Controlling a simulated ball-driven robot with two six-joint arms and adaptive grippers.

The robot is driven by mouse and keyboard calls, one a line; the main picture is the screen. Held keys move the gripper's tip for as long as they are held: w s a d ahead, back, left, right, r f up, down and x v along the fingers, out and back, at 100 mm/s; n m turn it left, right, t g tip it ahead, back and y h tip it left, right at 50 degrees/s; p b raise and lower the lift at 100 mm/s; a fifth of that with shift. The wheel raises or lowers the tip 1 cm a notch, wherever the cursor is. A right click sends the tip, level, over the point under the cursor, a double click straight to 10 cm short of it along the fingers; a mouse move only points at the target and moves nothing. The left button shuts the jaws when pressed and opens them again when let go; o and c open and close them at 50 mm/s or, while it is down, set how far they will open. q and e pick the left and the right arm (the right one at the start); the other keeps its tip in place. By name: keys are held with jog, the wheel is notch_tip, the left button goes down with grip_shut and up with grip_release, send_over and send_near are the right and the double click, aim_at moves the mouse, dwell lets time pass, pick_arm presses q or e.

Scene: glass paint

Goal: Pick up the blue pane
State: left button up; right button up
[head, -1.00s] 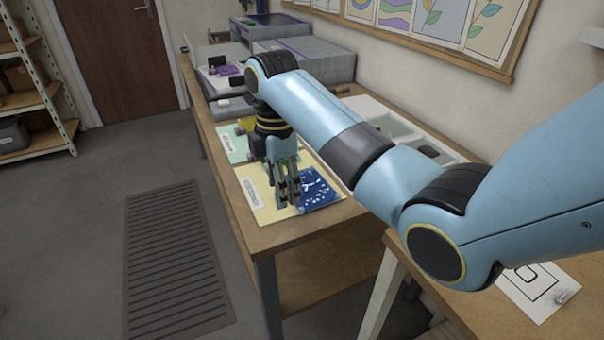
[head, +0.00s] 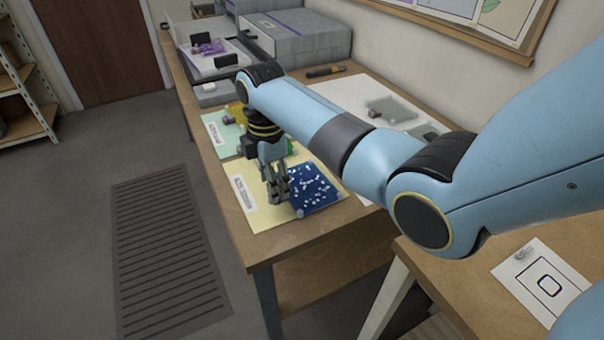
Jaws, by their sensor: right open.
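The blue pane (head: 318,188), dark blue with white specks, lies on a pale yellow sheet (head: 262,218) near the bench's front end. My right gripper (head: 281,198) points down over the yellow sheet, at the left edge of the blue pane. Its fingers are open with nothing seen between them. It covers part of the pane's left edge, and I cannot tell whether the fingertips touch the pane. My left gripper is not in view.
A pale green sheet (head: 217,130) with a yellow piece lies behind. A white tray with a purple piece (head: 208,47) and grey boxes (head: 300,40) stand at the back. A white sheet with greyish panes (head: 390,108) lies to the right. A marked card (head: 545,282) lies on the nearer table.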

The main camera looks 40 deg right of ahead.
notch_tip(320, 180, down, 3)
jog(key=shift+s+r, duration=0.1)
jog(key=shift+r, duration=0.05)
jog(key=shift+f, duration=0.4)
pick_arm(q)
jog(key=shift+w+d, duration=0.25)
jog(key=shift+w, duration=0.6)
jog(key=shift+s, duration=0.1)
pick_arm(e)
jog(key=shift+c, duration=0.4)
jog(key=c, duration=0.4)
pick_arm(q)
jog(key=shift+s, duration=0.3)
pick_arm(e)
grip_shut()
